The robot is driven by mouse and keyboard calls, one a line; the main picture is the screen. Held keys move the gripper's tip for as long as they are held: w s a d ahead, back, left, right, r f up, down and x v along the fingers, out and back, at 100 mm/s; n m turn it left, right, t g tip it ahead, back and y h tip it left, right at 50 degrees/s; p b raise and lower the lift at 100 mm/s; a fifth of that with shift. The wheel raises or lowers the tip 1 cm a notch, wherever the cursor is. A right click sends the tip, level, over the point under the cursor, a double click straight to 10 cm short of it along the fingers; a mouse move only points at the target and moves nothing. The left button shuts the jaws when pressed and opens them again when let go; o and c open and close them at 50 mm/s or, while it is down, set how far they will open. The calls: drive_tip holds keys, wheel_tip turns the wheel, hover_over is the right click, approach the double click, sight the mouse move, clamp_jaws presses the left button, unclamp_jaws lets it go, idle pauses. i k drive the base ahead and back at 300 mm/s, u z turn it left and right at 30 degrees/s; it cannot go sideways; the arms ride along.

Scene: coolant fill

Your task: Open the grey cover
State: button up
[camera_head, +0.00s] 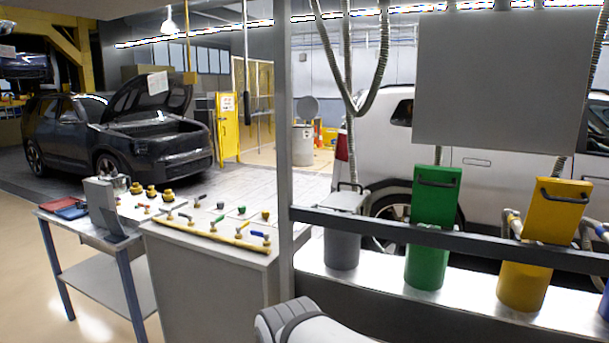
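The grey cover (343,201) lies roughly flat on top of a grey cylindrical container (342,249), behind the dark rail in the middle of the view. A dark bar handle stands at its back edge. A green cover (436,199) stands steeply raised over a green container (427,265). A yellow cover (556,212) stands raised over a yellow container (523,285). A white and grey link of my arm shows at the bottom centre. My gripper is not in view.
A dark rail (440,238) and a grey post (287,130) stand in front of the containers. Hoses hang above. A grey cabinet (205,280) with small valves and a blue-legged table (105,275) stand left. A grey panel (500,80) hangs upper right. Cars stand behind.

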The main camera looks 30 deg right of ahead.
sight(345, 200)
drive_tip(key=z, duration=0.6)
drive_tip(key=i, duration=1)
drive_tip(key=z, duration=0.45)
drive_tip(key=k, duration=0.9)
drive_tip(key=z, duration=0.2)
drive_tip(key=i, duration=0.9)
drive_tip(key=u, duration=0.1)
